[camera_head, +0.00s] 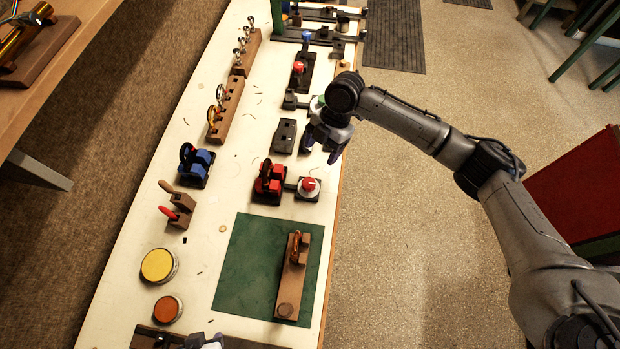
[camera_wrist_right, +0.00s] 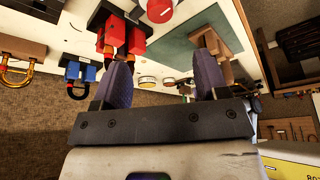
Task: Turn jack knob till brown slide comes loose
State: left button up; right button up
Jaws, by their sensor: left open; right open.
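A red jack block (camera_head: 270,190) stands near the right edge of the bench, with a dark loop-shaped slide upright in it. A round red knob (camera_head: 308,185) sits on a base joined to its right side. Both the red block (camera_wrist_right: 112,32) and the red knob (camera_wrist_right: 159,10) show in the right wrist view. My right gripper (camera_head: 322,147) is open and empty, above the bench's right edge beyond the red knob.
A blue jack block (camera_head: 197,165) stands left of the red one. Another red knob (camera_head: 299,67) is farther back. Wooden slide racks (camera_head: 226,108), a yellow tin (camera_head: 158,265) and an orange tin (camera_head: 167,309) line the left side. Open floor lies to the right.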

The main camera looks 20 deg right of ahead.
aim_at(309, 183)
jog(key=x, duration=1.2)
jog(key=shift+s+f, duration=0.15)
jog(key=shift+f, duration=0.1)
jog(key=shift+c, duration=0.2)
jog(key=c, duration=0.9)
